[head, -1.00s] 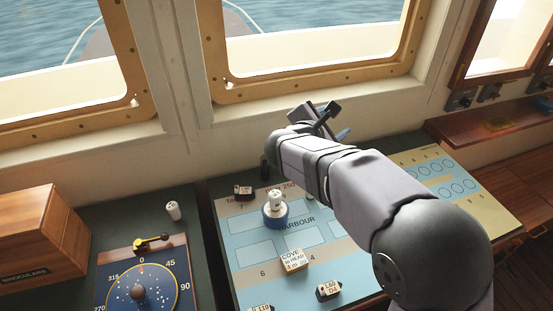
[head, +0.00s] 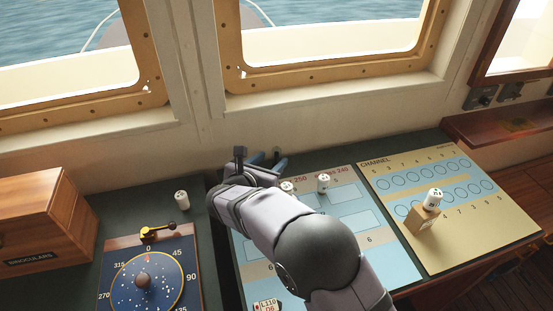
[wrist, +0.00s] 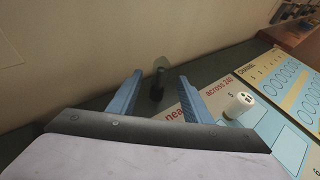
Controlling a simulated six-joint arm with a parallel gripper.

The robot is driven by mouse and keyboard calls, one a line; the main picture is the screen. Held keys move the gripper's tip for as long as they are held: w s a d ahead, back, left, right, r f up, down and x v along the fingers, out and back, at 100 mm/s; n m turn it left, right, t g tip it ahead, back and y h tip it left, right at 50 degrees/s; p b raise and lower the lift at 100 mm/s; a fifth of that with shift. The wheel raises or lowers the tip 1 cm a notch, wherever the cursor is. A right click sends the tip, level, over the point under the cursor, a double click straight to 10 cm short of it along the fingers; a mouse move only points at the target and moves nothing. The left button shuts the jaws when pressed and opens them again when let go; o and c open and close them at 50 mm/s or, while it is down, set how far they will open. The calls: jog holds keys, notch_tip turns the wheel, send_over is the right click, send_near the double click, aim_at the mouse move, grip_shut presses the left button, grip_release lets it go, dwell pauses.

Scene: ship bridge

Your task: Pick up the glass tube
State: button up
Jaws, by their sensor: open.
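An upright tube (wrist: 160,65) with a see-through upper part and a dark lower part, which looks like the glass tube, stands near the wall in the wrist view. In the head view its dark top (head: 276,154) seems to show just behind my fingers; the rest is hidden. My gripper (wrist: 159,79) is open and empty, with blue fingers at either side of the tube in the picture. The tube appears beyond the fingertips, and I see no contact. In the head view my gripper (head: 265,162) is at the back of the console.
The blue chart board (head: 378,235) bears white cylinders, one of them (head: 322,184) beside my arm. A tan channel board (head: 490,225) lies right, with a wooden block (head: 418,221) under another cylinder. A compass panel (head: 187,262) and binoculars box (head: 35,225) are left. The wall (wrist: 45,70) is close.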

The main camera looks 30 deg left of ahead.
aim_at(274, 159)
jog(key=shift+p+x, duration=1.2)
jog(key=shift+x, duration=1.4)
jog(key=shift+f, duration=0.15)
jog(key=shift+s, duration=0.1)
grip_shut()
